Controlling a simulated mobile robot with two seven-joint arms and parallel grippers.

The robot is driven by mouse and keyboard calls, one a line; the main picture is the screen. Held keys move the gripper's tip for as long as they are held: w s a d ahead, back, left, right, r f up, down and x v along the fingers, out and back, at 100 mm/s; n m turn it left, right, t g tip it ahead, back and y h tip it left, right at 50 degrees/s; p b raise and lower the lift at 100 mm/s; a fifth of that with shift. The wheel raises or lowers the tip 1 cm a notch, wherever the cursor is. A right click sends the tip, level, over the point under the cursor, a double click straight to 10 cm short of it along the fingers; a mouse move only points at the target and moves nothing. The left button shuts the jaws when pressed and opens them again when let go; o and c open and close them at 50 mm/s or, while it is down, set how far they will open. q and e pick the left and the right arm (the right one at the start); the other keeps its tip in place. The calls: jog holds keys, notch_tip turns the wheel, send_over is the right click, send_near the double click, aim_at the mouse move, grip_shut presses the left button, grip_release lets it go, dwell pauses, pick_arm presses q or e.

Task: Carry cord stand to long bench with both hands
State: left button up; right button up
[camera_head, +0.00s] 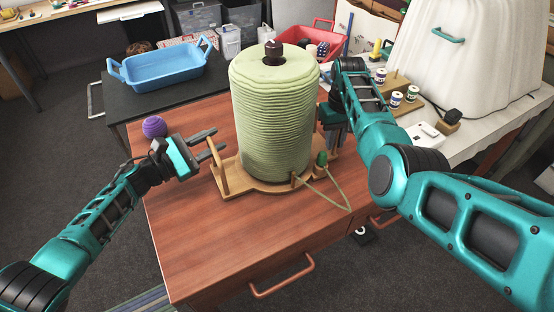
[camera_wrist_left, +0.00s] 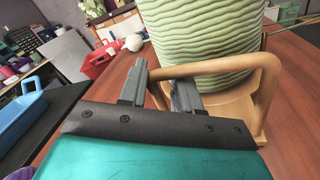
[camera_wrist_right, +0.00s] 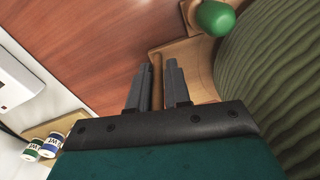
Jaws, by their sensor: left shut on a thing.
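The cord stand (camera_head: 235,187) is a wooden base with end handles, carrying a tall upright spool of pale green cord (camera_head: 272,115). It stands on a reddish wooden table (camera_head: 200,235). My left gripper (camera_head: 219,145) is at its left handle; in the left wrist view the fingers (camera_wrist_left: 160,88) are shut on the handle bar (camera_wrist_left: 225,65). My right gripper (camera_head: 333,125) is at the far right side, partly hidden by its own arm. In the right wrist view its fingers (camera_wrist_right: 157,82) stand either side of the other handle bar, with small gaps. I cannot tell which surface is the long bench.
A dark bench with a blue basket (camera_head: 160,67) stands behind left. A pale bench (camera_head: 480,130) at the right holds thread spools (camera_head: 412,94) and a white covered object (camera_head: 455,50). A purple ball (camera_head: 154,127) lies by my left wrist. A loose cord (camera_head: 335,203) trails at the front.

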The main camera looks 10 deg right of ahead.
pick_arm(q)
grip_shut()
jog(key=shift+f, duration=0.1)
dwell(0.9)
jog(key=shift+r, duration=0.3)
